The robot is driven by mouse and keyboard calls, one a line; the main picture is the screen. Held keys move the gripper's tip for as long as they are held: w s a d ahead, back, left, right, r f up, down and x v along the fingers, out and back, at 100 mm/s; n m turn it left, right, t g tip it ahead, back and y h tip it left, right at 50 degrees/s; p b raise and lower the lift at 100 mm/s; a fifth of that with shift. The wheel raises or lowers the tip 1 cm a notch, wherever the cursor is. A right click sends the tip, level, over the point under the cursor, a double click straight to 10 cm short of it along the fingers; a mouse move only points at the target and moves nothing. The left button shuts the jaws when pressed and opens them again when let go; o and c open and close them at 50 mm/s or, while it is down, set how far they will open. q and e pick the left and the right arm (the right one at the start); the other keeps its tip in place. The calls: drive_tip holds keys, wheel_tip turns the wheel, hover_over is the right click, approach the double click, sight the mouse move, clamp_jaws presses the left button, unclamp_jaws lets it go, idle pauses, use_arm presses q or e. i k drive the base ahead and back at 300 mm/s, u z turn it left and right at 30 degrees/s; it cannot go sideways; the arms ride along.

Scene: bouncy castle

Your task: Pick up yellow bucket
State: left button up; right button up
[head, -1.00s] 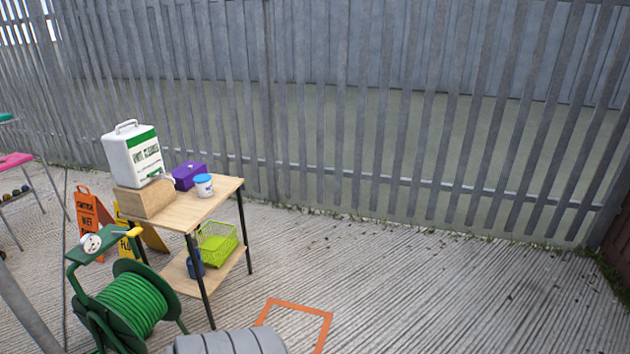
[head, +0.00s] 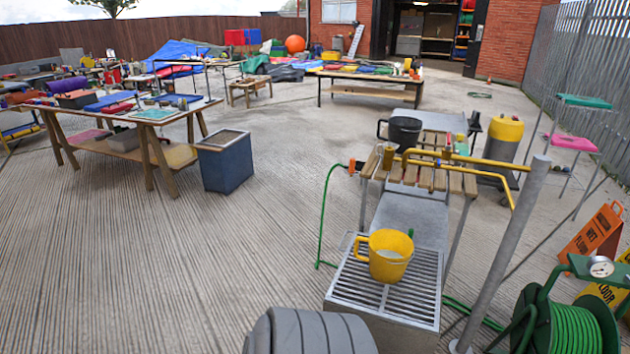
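The yellow bucket (head: 389,256) stands upright on a grey metal grate (head: 350,284) in front of me, right of centre in the head view. The grate sits at the low front end of a washing stand. Neither of my grippers shows in the view.
A slatted wooden shelf (head: 462,181) behind the bucket holds a black bucket (head: 404,131) and small items. A yellow pipe (head: 510,228) and slanting grey post (head: 508,245) stand to its right. A green hose reel (head: 574,328) is at lower right. Open concrete lies to the left.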

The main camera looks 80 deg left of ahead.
sight(391, 251)
drive_tip(key=u, duration=1.4)
drive_tip(key=i, duration=0.1)
drive_tip(key=u, duration=0.05)
